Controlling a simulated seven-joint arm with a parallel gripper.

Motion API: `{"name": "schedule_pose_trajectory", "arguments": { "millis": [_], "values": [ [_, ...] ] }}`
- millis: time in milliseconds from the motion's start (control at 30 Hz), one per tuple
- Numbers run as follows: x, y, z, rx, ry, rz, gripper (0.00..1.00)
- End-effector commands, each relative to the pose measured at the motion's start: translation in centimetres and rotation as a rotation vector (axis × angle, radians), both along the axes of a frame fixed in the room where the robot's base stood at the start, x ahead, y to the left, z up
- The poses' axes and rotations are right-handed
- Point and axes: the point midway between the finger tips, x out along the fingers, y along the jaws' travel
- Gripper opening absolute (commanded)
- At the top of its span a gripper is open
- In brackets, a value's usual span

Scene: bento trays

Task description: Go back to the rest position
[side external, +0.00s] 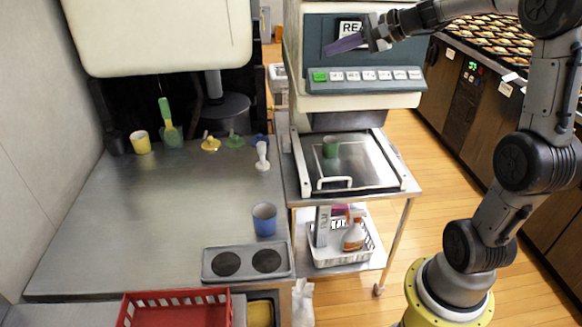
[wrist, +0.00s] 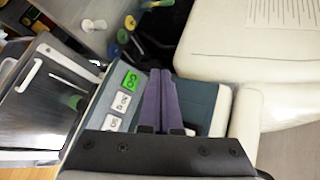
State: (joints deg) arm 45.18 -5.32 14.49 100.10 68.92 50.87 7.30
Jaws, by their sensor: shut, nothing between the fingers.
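My gripper (side external: 328,50) is raised at the upper middle of the side external view, in front of the machine's control panel (side external: 318,30). Its purple fingers point left and are together with nothing between them. In the wrist view the shut fingers (wrist: 160,75) overlap the panel beside the green button (wrist: 130,80). I cannot tell whether they touch the panel. My arm reaches up from its yellow base at the lower right.
A blue cup (side external: 264,219), a yellow cup (side external: 140,142) and a white tool (side external: 262,157) are on the steel counter (side external: 170,215). A red crate (side external: 175,310) is at the front. Open floor lies right of the cart.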

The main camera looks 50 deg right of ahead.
Motion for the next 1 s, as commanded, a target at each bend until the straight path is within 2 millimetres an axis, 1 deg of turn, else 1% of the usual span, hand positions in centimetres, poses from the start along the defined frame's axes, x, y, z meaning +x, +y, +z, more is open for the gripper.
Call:
{"name": "schedule_pose_trajectory", "arguments": {
  "millis": [33, 67, 100, 167, 200, 267, 300, 367, 400, 433, 500, 567, 600, 700, 833, 900, 1000],
  "values": [
    [0.2, 2.9, 1.3, -0.024, -0.02, 0.054, 0.0],
    [0.1, 4.7, 1.8, -0.042, -0.024, 0.091, 0.0],
    [-0.3, 7.4, 2.4, -0.072, -0.024, 0.146, 0.0],
    [-1.5, 11.5, 2.6, -0.133, -0.015, 0.24, 0.0],
    [-2.7, 14.1, 2.6, -0.181, -0.005, 0.304, 0.0],
    [-5.0, 17.6, 2.1, -0.264, 0.014, 0.405, 0.0],
    [-6.8, 19.7, 1.5, -0.328, 0.027, 0.474, 0.0],
    [-9.8, 22.3, 0.3, -0.433, 0.048, 0.58, 0.0],
    [-12.1, 23.7, -0.6, -0.511, 0.062, 0.652, 0.0],
    [-13.8, 24.4, -1.5, -0.576, 0.074, 0.707, 0.0],
    [-17.6, 25.2, -3.7, -0.731, 0.099, 0.823, 0.0],
    [-20.3, 25.0, -5.6, -0.855, 0.125, 0.904, 0.0],
    [-21.7, 24.6, -6.7, -0.934, 0.143, 0.949, 0.0],
    [-24.1, 22.8, -9.2, -1.091, 0.198, 1.026, 0.0],
    [-25.5, 20.5, -11.3, -1.208, 0.283, 1.077, 0.0],
    [-25.7, 19.9, -11.8, -1.239, 0.308, 1.093, 0.0],
    [-25.7, 19.5, -11.8, -1.262, 0.316, 1.1, 0.0]
  ]
}}
